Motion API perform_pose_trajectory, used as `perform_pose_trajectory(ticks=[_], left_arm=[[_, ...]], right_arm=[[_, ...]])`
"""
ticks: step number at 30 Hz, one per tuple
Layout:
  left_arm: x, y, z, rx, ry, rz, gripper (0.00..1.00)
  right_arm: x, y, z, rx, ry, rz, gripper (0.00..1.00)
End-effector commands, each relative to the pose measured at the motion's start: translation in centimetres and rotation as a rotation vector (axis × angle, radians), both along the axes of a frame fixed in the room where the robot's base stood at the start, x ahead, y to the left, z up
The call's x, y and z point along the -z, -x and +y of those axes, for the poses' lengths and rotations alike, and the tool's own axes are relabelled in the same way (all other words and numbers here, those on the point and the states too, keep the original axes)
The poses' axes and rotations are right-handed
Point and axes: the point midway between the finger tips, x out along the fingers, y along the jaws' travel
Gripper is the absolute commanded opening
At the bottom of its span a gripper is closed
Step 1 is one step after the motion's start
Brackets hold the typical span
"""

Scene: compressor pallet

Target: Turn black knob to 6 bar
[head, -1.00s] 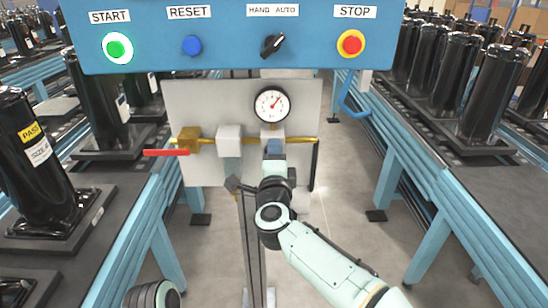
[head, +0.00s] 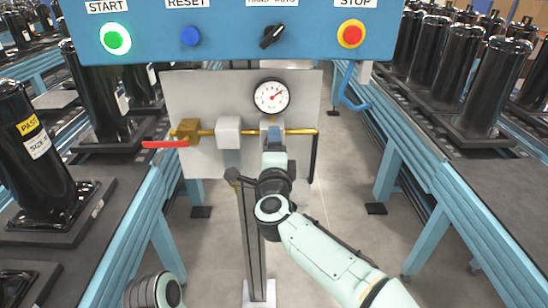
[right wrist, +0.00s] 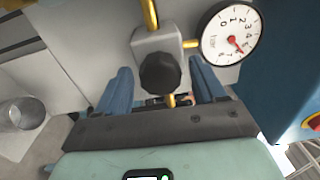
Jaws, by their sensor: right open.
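The black knob (right wrist: 160,72) sits on the front of a light grey regulator block (right wrist: 157,40) in the right wrist view. My right gripper (right wrist: 161,68) is open, with one blue finger on each side of the knob and visible gaps between. In the head view my right gripper (head: 273,132) is in front of the regulator and hides the knob. The round pressure gauge (head: 271,96) stands above the regulator. In the right wrist view the red needle of the gauge (right wrist: 231,34) points past the 4, around 5; the exact reading is unclear. My left gripper is out of view.
A brass pipe (head: 304,131) crosses the grey panel (head: 180,90), with a red lever (head: 165,144) at its left. A blue control box (head: 225,48) overhangs the panel. Conveyors with black compressors (head: 487,95) flank both sides.

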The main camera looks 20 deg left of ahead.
Motion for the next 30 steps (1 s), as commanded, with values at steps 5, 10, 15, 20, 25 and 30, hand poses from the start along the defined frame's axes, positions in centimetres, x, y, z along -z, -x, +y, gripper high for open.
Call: perform_pose_trajectory(ticks=[5, 10, 15, 20, 25, 30], left_arm=[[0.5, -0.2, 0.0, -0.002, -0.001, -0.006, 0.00], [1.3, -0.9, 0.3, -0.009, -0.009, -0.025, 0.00], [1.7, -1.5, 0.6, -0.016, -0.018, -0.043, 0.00], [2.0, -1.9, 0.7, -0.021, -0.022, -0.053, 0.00], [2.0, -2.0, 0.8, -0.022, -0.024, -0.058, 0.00], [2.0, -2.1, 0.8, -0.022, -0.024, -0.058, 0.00]], right_arm=[[0.0, 1.8, -0.5, -0.002, 0.000, -0.001, 0.69], [0.2, 5.1, -1.4, -0.002, 0.002, -0.002, 0.69], [0.3, 8.6, -2.4, -0.002, 0.001, -0.003, 0.69], [0.4, 11.1, -3.1, -0.001, 0.000, 0.000, 0.69], [0.4, 12.5, -3.4, 0.000, 0.000, 0.000, 0.69], [0.5, 12.8, -3.5, 0.000, 0.000, 0.001, 0.69]])
